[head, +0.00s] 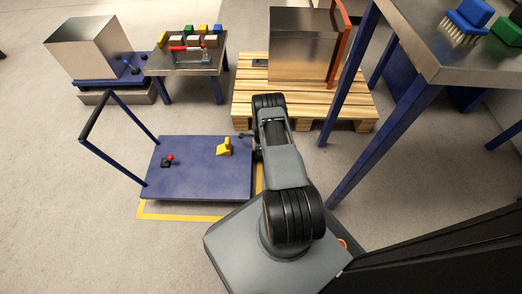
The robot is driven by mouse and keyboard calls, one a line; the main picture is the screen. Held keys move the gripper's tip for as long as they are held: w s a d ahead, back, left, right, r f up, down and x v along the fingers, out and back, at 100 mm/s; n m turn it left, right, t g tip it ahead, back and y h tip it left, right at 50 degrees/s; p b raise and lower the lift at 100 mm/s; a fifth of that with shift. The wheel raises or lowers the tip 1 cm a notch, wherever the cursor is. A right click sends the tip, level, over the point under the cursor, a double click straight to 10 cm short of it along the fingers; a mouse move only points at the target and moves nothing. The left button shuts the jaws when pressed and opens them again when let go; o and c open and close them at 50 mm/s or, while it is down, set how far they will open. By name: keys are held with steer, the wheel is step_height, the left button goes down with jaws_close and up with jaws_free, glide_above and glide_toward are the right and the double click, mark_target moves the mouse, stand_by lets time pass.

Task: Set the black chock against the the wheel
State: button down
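I cannot make out a black chock for certain. A small dark block (260,62) lies on the pallet's left side, too small to identify. A yellow wedge-shaped chock (224,147) sits on the blue cart deck (195,183), near its right edge. No wheel shows clearly; any under the cart are hidden by the deck. My arm reaches forward and bends at the pallet's front. What seems to be my gripper (246,135) is at the deck's right edge, right of and slightly beyond the yellow chock, mostly hidden by my arm; its fingers cannot be read.
A small black piece with a red knob (168,160) sits on the deck's left. A wooden pallet (245,100) bears a metal box (300,45). A metal-topped table (430,60) stands right, a small table (186,69) back left. Floor left of the cart is free.

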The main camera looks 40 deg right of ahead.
steer(key=w+f+b, duration=0.1)
steer(key=d+f+b, duration=0.1)
steer(key=w+d+f+b, duration=0.1)
steer(key=shift+w+f+b, duration=0.3)
steer(key=shift+f, duration=0.05)
steer(key=shift+r, duration=0.15)
steer(key=c, duration=0.5)
jaws_free()
